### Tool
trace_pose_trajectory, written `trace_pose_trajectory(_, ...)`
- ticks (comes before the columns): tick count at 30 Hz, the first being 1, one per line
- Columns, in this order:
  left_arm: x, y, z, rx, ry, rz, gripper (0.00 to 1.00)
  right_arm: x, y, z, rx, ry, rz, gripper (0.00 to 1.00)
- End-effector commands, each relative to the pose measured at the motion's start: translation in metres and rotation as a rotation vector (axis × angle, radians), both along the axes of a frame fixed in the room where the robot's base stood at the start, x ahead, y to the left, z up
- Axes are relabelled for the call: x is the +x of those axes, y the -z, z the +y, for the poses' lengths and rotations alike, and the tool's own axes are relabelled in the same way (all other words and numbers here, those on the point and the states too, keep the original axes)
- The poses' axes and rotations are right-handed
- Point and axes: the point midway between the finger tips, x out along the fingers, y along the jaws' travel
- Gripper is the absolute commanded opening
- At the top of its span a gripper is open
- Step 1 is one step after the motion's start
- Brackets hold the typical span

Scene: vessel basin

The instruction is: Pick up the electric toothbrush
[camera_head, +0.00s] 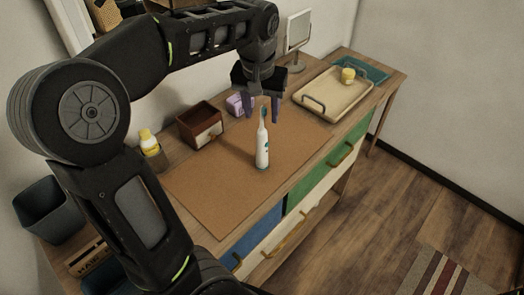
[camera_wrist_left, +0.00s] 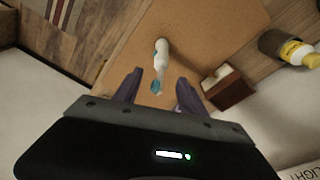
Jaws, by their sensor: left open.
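The electric toothbrush (camera_head: 262,146) stands upright on a brown mat (camera_head: 215,190) on the dresser top. It has a white body and a teal brush head. My left gripper (camera_head: 262,110) is open above and just behind the toothbrush in the head view, with its purple fingers pointing down. In the left wrist view the toothbrush (camera_wrist_left: 161,55) lies ahead of the open left gripper (camera_wrist_left: 155,88), its teal head close to the gap between the fingertips. Nothing is held between the fingers. My right gripper is not in view.
A small brown box (camera_head: 200,124) and a purple item (camera_head: 238,104) stand at the mat's back edge. A yellow-and-white bottle (camera_head: 148,142) is at the left. A tray (camera_head: 333,90) with a yellow item (camera_head: 348,75) lies right. The mat's front is clear.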

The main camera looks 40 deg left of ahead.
Motion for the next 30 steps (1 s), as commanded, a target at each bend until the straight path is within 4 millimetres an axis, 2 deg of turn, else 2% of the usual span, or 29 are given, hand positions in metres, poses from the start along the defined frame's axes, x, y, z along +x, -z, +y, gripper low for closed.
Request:
trace_pose_trajectory(8, 0.0, 0.007, 0.0, -0.001, 0.0, 0.004, 0.49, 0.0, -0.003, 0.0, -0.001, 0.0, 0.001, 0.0)
trace_pose_trajectory(15, 0.004, 0.041, 0.002, -0.001, 0.001, 0.005, 0.49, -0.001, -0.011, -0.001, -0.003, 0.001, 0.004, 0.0)
trace_pose_trajectory(18, 0.006, 0.05, 0.003, -0.001, 0.0, 0.003, 0.49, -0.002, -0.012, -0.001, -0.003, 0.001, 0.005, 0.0)
trace_pose_trajectory(30, 0.006, 0.052, 0.003, -0.001, 0.0, 0.001, 0.49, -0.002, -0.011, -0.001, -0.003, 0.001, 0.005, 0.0)
